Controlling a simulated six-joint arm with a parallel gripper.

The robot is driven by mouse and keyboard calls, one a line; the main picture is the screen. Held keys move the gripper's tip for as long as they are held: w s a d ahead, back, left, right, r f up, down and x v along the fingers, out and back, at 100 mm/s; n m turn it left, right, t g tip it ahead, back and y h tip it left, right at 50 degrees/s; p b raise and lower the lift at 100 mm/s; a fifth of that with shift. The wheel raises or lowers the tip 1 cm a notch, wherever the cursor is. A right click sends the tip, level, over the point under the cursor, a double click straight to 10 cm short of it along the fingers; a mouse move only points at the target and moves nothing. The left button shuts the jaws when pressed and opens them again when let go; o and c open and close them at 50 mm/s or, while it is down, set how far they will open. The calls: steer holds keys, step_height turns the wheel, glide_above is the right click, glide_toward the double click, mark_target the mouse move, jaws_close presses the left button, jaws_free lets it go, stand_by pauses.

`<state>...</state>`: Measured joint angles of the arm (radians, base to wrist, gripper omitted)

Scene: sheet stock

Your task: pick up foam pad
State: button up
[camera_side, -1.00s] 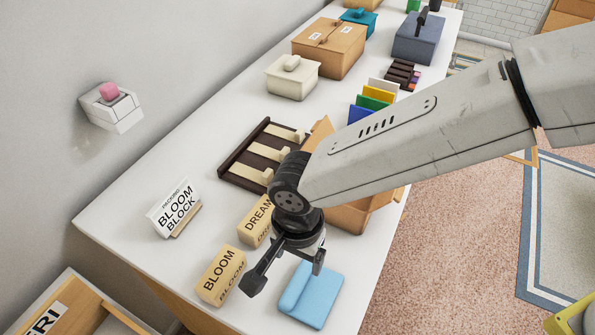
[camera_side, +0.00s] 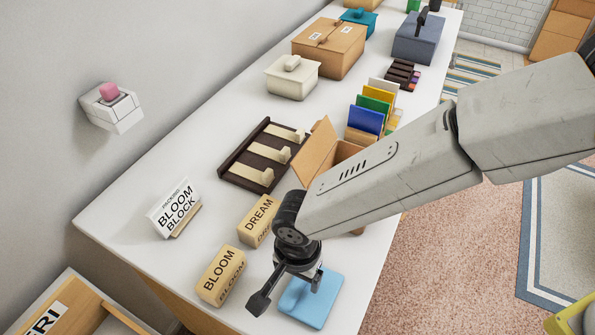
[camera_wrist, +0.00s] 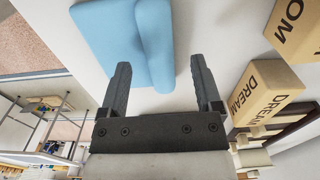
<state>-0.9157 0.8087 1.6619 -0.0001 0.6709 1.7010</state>
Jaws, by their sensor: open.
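The light blue foam pad (camera_side: 313,303) lies flat on the white table near its front end, with a raised rounded strip along one side. In the wrist view the pad (camera_wrist: 108,38) is ahead of the fingers, and the raised strip (camera_wrist: 156,42) lies between the lines of the two fingers. My gripper (camera_side: 289,290) is open and empty, above the pad, with the near finger left of it and the other finger over its upper part. In the wrist view both fingers of my gripper (camera_wrist: 158,82) show, spread apart. Part of the pad is hidden behind my gripper in the side view.
Blocks marked BLOOM (camera_side: 221,275) and DREAM (camera_side: 256,221) stand close left of the pad. A sign (camera_side: 174,207), a dark rack (camera_side: 264,155) and an open cardboard box (camera_side: 324,150) are farther back. The table's right edge is close to the pad.

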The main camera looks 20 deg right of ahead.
mark_target(325, 298)
steer(key=shift+f, duration=0.55)
jaws_close()
steer(key=shift+r, duration=0.15)
steer(key=shift+r, duration=0.85)
steer(key=s+d+r, duration=0.9)
steer(key=s+r, duration=0.1)
steer(key=r, duration=0.1)
steer(key=shift+d, duration=0.3)
